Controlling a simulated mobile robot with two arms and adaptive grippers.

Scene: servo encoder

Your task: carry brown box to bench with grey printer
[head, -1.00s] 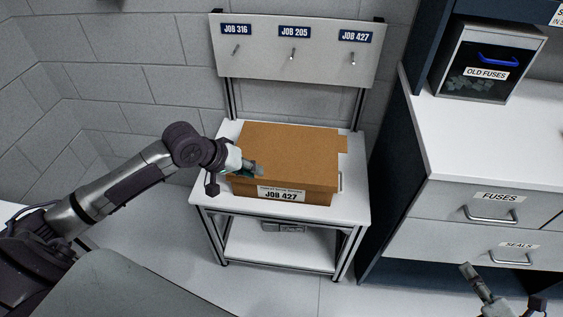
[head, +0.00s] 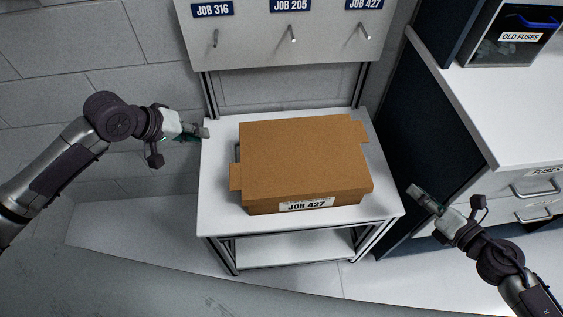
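The brown box (head: 303,155) is closed and rests on the white top of a small stand (head: 219,205). Its front carries a JOB 427 label, and flaps stick out at its left and right sides. My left gripper (head: 204,132) is at the stand's left edge, apart from the box; its fingers show edge-on. My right gripper (head: 416,192) is to the right of the stand's front right corner, also apart from the box. No grey printer is in view.
A board (head: 290,40) with hooks and JOB labels rises behind the stand. The stand has a lower shelf (head: 295,248). Floor shows in front.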

